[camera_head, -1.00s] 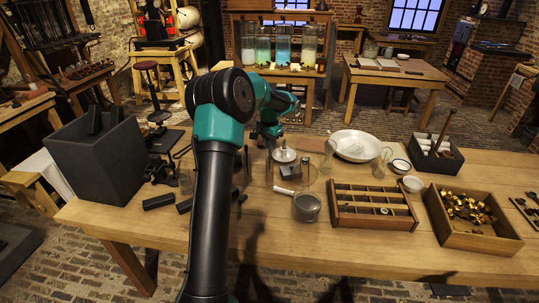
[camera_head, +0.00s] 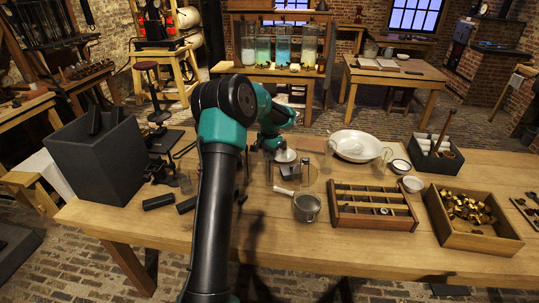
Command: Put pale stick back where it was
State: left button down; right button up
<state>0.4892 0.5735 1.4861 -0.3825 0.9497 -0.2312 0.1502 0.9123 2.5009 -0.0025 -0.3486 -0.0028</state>
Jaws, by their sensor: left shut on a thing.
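My left gripper (camera_head: 270,147) is at the back middle of the table, just behind and left of a glass jar with a pale round lid (camera_head: 285,156). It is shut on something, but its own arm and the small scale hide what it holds. I cannot make out a pale stick in it. Several short white pieces (camera_head: 424,143) stand in a dark grey box (camera_head: 435,165) at the right, with a long brown rod (camera_head: 446,124) rising from it. My right gripper is not in view.
A metal pot (camera_head: 307,208), a slotted wooden tray (camera_head: 374,223) and a wooden box of brass parts (camera_head: 478,241) stand in front and right. A tall grey bin (camera_head: 98,165) stands left.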

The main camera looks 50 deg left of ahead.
pick_arm(q)
jog(key=c, duration=1.1)
grip_release()
jog(key=shift+f, duration=0.1)
notch_tip(320, 180, up, 12)
jog(key=shift+r, duration=0.15)
